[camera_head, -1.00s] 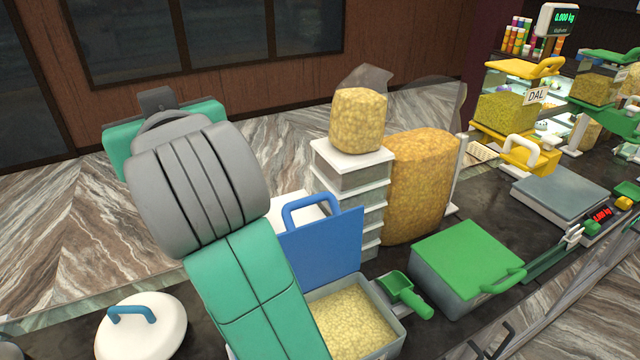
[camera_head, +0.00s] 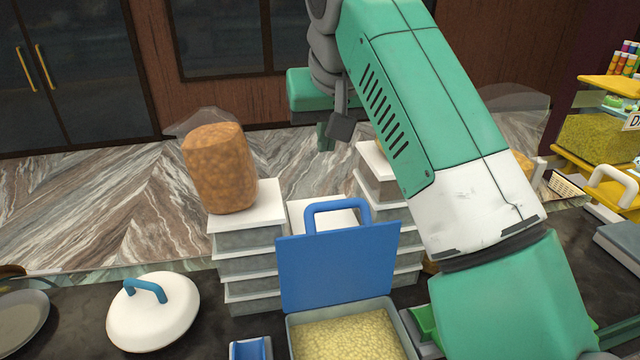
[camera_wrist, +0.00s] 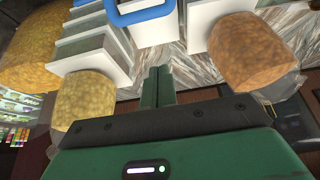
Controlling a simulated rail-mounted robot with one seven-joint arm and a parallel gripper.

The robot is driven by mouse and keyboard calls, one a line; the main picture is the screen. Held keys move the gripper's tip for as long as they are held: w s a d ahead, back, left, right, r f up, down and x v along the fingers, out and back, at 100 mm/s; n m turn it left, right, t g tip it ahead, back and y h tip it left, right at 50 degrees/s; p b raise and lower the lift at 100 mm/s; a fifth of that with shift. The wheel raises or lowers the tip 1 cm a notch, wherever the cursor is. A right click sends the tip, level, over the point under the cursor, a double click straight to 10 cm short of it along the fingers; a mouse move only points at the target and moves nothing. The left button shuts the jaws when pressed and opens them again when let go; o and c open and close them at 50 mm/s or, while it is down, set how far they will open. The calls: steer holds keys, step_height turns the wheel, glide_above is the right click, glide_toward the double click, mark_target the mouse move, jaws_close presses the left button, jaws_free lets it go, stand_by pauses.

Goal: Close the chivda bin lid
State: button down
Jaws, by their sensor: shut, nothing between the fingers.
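The open bin (camera_head: 403,335) stands at the bottom centre of the head view, full of pale yellow snack. I take it for the chivda bin; no label shows. Its blue lid (camera_head: 337,270) stands upright at the bin's far edge, with a blue loop handle (camera_head: 338,205) on top. The handle also shows at the top edge of the wrist view (camera_wrist: 140,12). My gripper (camera_head: 326,142) is beyond and above the lid, apart from it. In the wrist view its fingers (camera_wrist: 160,85) are together and empty.
Stacked white-lidded tubs (camera_head: 248,228) stand left of the lid, topped by an orange-brown bag (camera_head: 220,165). Another stack (camera_head: 378,165) is partly behind my arm, with a yellow bag (camera_wrist: 85,98) on it. A round white lid (camera_head: 165,312) lies left. A green scoop (camera_head: 425,322) is right of the bin.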

steer(key=p+x, duration=0.2)
steer(key=x, duration=0.8)
steer(key=s, duration=0.2)
steer(key=s+d, duration=0.1)
steer(key=s, duration=0.1)
steer(key=shift+f+b, duration=0.2)
steer(key=shift+b, duration=0.2)
steer(key=shift+d, duration=0.1)
